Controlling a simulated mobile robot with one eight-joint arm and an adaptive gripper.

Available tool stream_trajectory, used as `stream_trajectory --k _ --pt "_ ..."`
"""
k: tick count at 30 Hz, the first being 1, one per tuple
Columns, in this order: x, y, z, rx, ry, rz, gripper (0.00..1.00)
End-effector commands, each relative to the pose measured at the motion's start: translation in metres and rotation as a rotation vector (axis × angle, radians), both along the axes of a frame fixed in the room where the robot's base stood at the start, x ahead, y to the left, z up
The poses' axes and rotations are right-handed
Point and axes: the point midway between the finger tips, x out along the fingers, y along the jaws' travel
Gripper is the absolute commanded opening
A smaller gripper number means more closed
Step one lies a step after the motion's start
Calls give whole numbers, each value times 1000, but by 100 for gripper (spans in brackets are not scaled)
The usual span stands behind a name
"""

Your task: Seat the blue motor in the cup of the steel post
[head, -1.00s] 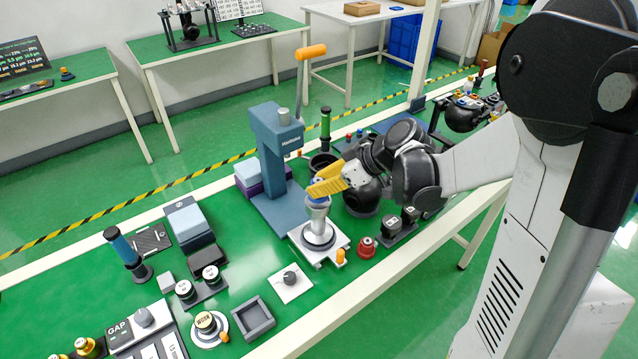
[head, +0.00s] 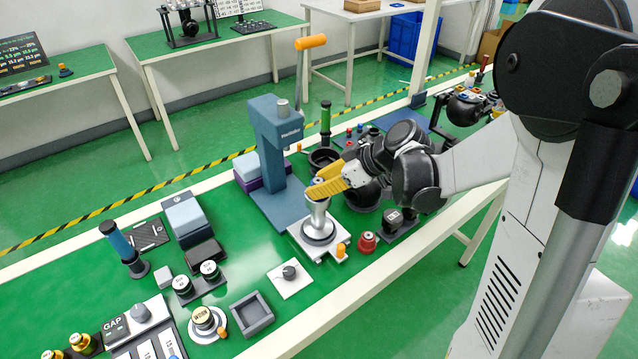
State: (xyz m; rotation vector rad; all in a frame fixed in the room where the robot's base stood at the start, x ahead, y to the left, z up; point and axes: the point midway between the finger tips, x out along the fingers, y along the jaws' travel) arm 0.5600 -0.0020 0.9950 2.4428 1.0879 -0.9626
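The steel post (head: 318,229) stands upright on a pale square plate near the middle of the bench. My gripper (head: 320,184), with yellow fingers, is right at the top of the post, reaching in from the right. A small bluish part, apparently the blue motor (head: 318,181), shows between the fingertips above the post. The fingers hide most of it and the cup's rim. I cannot tell whether the motor sits fully in the cup, or whether the fingers press on it.
A blue press (head: 268,150) with an orange-handled lever stands close behind the post. A red knob (head: 367,242) and a rack with a dark motor (head: 394,217) are to the right. A white plate with a dark knob (head: 289,272) and an empty grey tray (head: 252,314) lie in front left.

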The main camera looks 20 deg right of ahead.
Motion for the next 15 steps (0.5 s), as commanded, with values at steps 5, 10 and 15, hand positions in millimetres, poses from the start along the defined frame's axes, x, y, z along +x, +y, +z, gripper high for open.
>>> stream_trajectory --k 5,10,15 --pt "0 0 1 0 0 0 51" --pt "0 -1 1 0 0 0 51" --pt "-9 -11 13 -1 1 -3 51"
